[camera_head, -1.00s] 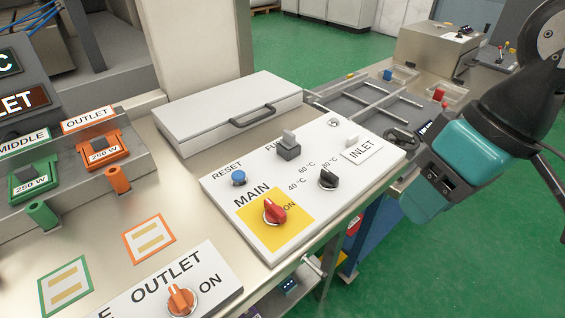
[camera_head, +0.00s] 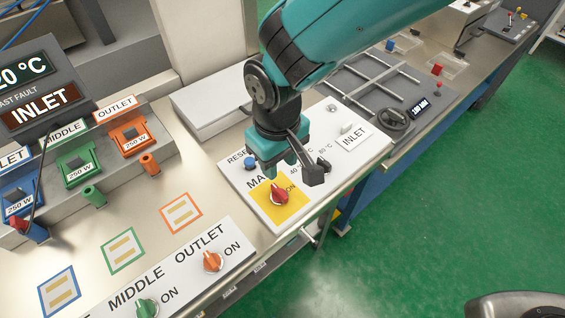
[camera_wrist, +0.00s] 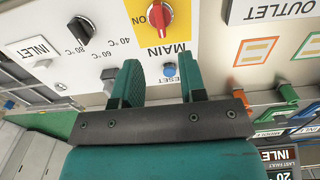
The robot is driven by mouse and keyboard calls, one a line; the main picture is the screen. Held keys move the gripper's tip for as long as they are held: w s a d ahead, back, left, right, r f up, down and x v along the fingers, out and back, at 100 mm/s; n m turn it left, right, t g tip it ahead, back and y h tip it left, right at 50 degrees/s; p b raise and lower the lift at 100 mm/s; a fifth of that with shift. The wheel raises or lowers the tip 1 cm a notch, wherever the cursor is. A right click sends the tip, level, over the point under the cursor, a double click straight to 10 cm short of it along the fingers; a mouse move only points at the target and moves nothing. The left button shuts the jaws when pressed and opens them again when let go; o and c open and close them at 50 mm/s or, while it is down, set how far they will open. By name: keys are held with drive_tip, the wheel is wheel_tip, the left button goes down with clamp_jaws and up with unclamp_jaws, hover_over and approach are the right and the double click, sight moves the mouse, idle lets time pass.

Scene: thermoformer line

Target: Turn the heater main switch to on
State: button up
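The red heater main switch (camera_head: 278,194) sits on a yellow plate marked MAIN, with ON printed to its right in the head view. Its grip stands roughly upright in that view and does not line up with the ON print. In the wrist view the red switch (camera_wrist: 160,16) is at the top centre, beyond my fingertips. My gripper (camera_head: 272,170) hangs over the panel just behind the switch and hides part of the MAIN print. In the wrist view my gripper (camera_wrist: 160,78) has its two teal fingers apart with nothing between them, clear of the switch.
The blue RESET button (camera_wrist: 169,70) shows between my fingers in the wrist view. A black temperature knob (camera_wrist: 81,29) and a grey switch (camera_wrist: 110,79) are on the same panel. The outlet switch (camera_head: 212,262) is on a separate panel in front.

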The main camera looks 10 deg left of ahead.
sight(279, 191)
wheel_tip(279, 191, down, 10)
drive_tip(key=p, duration=0.2)
drive_tip(key=shift+p, duration=0.3)
drive_tip(key=shift+c, duration=0.4)
clamp_jaws()
